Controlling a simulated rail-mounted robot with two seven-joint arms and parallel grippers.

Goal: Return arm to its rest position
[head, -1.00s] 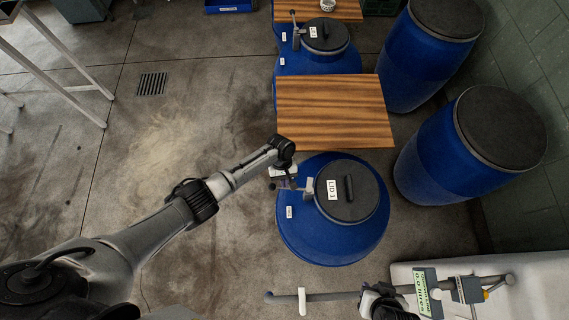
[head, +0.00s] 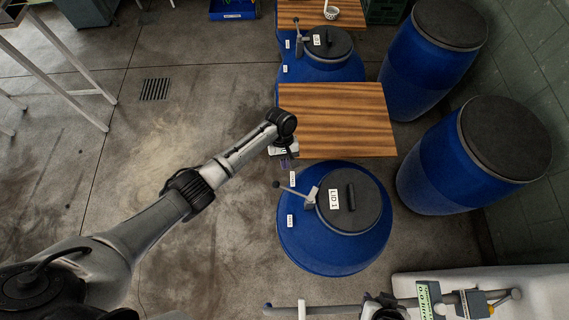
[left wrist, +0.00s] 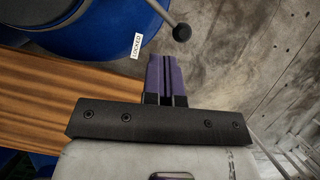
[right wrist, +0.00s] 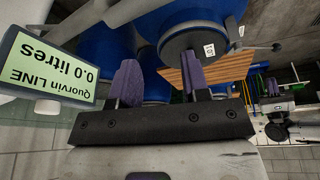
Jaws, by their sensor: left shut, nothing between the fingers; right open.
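My left gripper (head: 288,163) is at the left edge of the wooden board, just above the lever's knob in the head view. In the left wrist view its purple fingers (left wrist: 166,72) are together with nothing between them. The lever (head: 293,189) of the LID 1 drum (head: 330,250) points left from the dark lid (head: 352,208). Its round knob (left wrist: 181,32) shows apart from the fingertips, near a LOCKED label (left wrist: 137,46). My right gripper (right wrist: 158,72) is open and empty in the right wrist view. Only part of my right arm shows at the bottom of the head view.
A wooden board (head: 340,115) lies between the LID 1 drum and a second lidded drum (head: 328,68). Two tall blue barrels (head: 425,170) stand to the right. A display reading 0.0 litres (right wrist: 50,65) is close to my right gripper.

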